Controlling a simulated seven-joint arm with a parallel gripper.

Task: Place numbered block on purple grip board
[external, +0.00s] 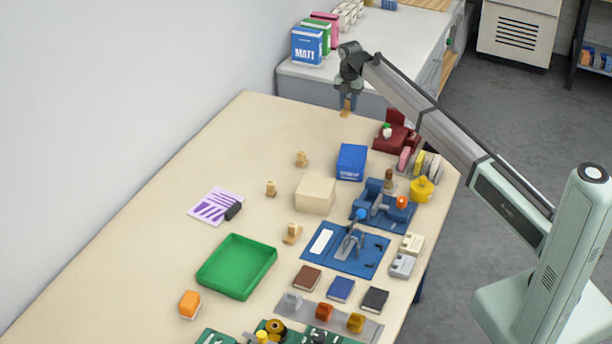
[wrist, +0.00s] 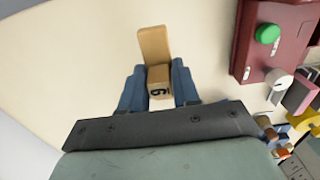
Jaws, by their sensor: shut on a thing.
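My gripper (external: 347,100) is at the far end of the table, its blue fingers pointing down. In the wrist view my gripper (wrist: 158,88) is shut on a wooden numbered block (wrist: 159,74), with a dark digit, 6 or 9, on its near face. A flat, rounded wooden part (wrist: 153,43) extends beyond the fingers. The held block (external: 345,113) shows small below the fingers in the external view; whether it touches the table is unclear. A purple-and-white striped board (external: 208,204) lies at the table's left, with a dark piece (external: 233,211) at its right edge.
Similar wooden pieces (external: 302,159), (external: 271,188) and (external: 292,233) stand on the table. A beige block (external: 315,195) and blue box (external: 352,162) stand mid-table. A dark red device (external: 397,135) is right of my gripper. A green tray (external: 237,267) lies nearer. The left side has bare table.

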